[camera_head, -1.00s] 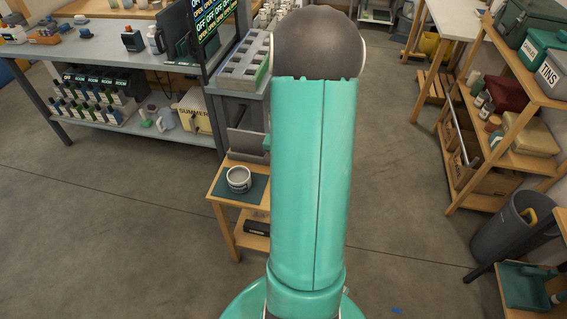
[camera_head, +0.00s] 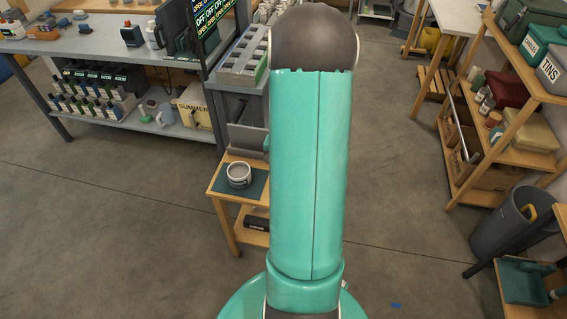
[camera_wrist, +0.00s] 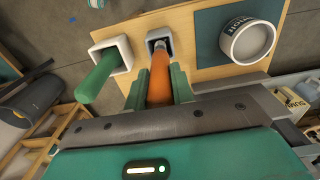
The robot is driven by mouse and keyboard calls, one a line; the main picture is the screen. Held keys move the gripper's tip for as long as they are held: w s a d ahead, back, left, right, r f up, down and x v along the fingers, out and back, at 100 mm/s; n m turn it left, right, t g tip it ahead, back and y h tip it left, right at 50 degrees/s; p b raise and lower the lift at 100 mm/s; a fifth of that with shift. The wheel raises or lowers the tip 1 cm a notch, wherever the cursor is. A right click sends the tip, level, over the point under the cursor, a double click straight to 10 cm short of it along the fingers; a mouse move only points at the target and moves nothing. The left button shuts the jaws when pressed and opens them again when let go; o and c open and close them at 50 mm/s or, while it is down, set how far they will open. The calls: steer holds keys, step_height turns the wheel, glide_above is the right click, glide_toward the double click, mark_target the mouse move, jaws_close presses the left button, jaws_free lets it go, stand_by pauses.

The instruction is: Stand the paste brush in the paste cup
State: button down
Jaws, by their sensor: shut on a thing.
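In the wrist view an orange-handled brush (camera_wrist: 160,77) stands with its metal-collared lower end in a small square holder (camera_wrist: 151,36). Its bristles are hidden inside the holder. My gripper (camera_wrist: 158,88) is shut on the orange handle, one green finger on each side. The white paste cup (camera_wrist: 248,41) with a dark label stands to the right of the brush, apart from it, on a dark teal mat. The cup also shows in the head view (camera_head: 239,175), open at the top. In the head view my own arm hides the gripper and brush.
A green handle (camera_wrist: 100,76) stands in a second, white square holder (camera_wrist: 110,53) left of the brush. Cup and holders share a small wooden stand (camera_head: 222,184). A grey bench (camera_head: 120,47) is behind left, a wooden shelf rack (camera_head: 500,130) and bin (camera_head: 513,222) at right.

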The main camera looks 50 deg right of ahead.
steer(key=shift+f, duration=1.85)
steer(key=c, duration=1.1)
jaws_free()
steer(key=shift+r, duration=0.1)
step_height(320, 180, up, 14)
steer(key=shift+f, duration=0.2)
